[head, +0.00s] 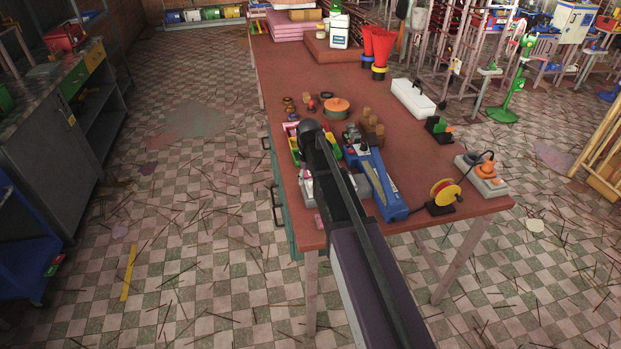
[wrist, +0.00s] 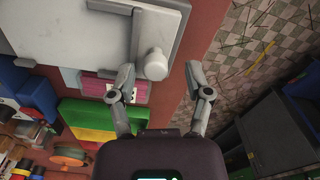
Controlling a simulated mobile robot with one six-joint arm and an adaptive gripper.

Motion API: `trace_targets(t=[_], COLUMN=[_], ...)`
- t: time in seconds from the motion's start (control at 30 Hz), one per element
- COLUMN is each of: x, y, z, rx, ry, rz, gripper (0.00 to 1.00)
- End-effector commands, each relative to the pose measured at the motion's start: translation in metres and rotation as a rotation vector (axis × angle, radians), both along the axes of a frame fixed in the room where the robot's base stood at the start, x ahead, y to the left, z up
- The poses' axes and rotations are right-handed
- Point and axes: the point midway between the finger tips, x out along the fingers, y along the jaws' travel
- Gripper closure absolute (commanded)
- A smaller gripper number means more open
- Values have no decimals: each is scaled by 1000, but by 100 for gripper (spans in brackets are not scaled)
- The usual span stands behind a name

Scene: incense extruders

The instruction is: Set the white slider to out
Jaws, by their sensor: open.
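The white slider shows in the wrist view as a rounded white knob (wrist: 154,64) at the near end of a pale grey plate. It sits on a white box (wrist: 98,42) close to the table edge. My gripper (wrist: 159,72) is open, with one finger to the left of the knob and one to the right. The knob appears between or just beyond the fingertips; I cannot tell whether either touches it. In the head view my arm hides the fingers and the slider.
Checkered floor lies beyond the table edge.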

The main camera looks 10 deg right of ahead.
Motion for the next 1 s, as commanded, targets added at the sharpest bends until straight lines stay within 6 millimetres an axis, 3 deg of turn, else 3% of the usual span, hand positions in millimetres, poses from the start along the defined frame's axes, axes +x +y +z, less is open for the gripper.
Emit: trace_targets(t=[0.37,0.73,1.0], x=[1,2,2], y=[-13,-59,-56], z=[0,0,29], rx=[-1,-2,-2], ry=[0,-1,-1], rz=[-1,-3,0], gripper=[35,35,35])
